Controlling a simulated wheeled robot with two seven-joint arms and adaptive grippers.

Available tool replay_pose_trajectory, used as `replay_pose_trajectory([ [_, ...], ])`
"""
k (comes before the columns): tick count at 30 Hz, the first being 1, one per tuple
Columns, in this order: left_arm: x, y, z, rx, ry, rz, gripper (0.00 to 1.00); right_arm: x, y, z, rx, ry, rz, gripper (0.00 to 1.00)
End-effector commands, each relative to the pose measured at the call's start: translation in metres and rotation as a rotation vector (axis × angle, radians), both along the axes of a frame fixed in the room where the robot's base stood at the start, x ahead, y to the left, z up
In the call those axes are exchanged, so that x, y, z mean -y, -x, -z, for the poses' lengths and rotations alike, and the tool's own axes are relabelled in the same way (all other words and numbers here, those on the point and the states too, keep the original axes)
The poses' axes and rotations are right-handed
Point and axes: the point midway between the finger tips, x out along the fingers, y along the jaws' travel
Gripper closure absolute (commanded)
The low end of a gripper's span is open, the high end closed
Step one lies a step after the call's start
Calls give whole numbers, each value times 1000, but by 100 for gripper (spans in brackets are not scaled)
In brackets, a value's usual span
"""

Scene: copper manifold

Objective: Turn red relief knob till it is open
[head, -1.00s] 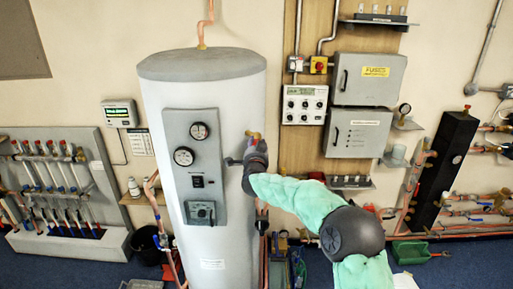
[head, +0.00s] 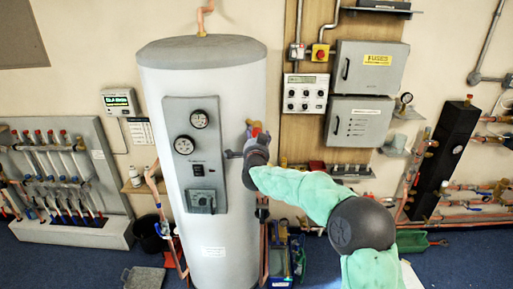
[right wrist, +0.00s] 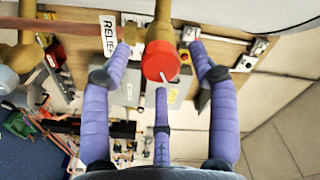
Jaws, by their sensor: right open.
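The red relief knob (right wrist: 160,62) is a round red cap on a brass valve body (right wrist: 160,28), with a white mark at its lower edge in the right wrist view. In the head view the knob (head: 256,130) shows small at the right side of the tall grey tank (head: 235,90). My right gripper (right wrist: 161,82) is open, its purple fingers spread on both sides of the knob and below it, with visible gaps in the picture. In the head view the right gripper (head: 250,142) is beside the tank, partly covering the valve. My left gripper is not in view.
A RELIEF label (right wrist: 108,36) is beside the valve. The tank carries a grey gauge panel (head: 193,150). Grey boxes (head: 368,75) hang on the wooden board to the right.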

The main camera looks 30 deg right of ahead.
Motion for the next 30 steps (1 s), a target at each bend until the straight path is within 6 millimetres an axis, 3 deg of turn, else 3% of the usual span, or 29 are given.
replay_pose_trajectory([
  [9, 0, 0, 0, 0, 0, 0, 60, -31, 49, -1, 1, -1, -3, 40],
  [15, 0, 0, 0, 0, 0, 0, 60, -45, 71, -1, 2, -1, -2, 40],
  [30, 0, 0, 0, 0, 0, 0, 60, -50, 80, 0, 1, -1, 0, 40],
])
